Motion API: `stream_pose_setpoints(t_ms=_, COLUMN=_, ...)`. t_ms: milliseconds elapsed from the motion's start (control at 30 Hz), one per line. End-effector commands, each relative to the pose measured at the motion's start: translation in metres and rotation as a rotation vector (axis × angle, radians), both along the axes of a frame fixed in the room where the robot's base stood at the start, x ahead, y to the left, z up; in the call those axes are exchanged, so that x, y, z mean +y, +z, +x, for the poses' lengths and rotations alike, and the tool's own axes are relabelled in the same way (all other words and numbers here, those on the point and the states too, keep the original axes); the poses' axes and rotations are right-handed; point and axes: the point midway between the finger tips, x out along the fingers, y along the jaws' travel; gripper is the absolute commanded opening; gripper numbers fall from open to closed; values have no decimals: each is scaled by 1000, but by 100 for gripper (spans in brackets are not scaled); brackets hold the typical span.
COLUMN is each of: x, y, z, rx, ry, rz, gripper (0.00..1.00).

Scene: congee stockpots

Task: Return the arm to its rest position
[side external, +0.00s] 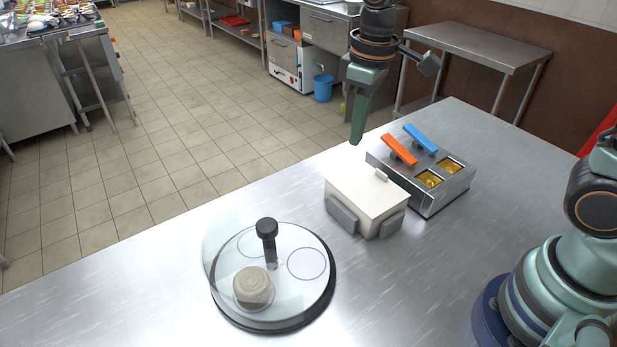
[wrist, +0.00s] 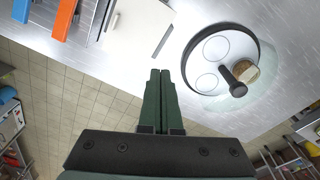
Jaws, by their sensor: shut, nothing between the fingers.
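My gripper (side external: 356,138) hangs in the air above the far edge of the steel table (side external: 420,285), pointing down, behind the white lidded box. Its green fingers are closed together with nothing between them. In the wrist view, the gripper (wrist: 160,73) shows as two green fingers side by side, over the table edge and tiled floor. My gripper appears apart from every object.
A white box (side external: 366,194) with grey side handles stands mid-table. Beside it is a steel unit (side external: 432,206) with orange and blue handles and two filled wells. A round turntable (side external: 318,290) with a clear cover, black knob and beige item (side external: 253,287) stands front left.

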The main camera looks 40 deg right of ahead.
Motion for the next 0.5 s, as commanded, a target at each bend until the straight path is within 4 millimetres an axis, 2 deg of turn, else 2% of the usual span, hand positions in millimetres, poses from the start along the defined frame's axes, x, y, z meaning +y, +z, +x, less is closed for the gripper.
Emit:
stream_pose_setpoints(t_ms=33, x=-9, y=10, z=-6, rx=-39, ry=-38, rz=10, gripper=0)
stream_pose_setpoints(t_ms=200, x=-37, y=31, z=-29, rx=-157, ry=-167, rz=42, gripper=0)
stream_pose_setpoints(t_ms=500, x=-73, y=43, z=-67, rx=-343, ry=-365, rz=91, gripper=0)
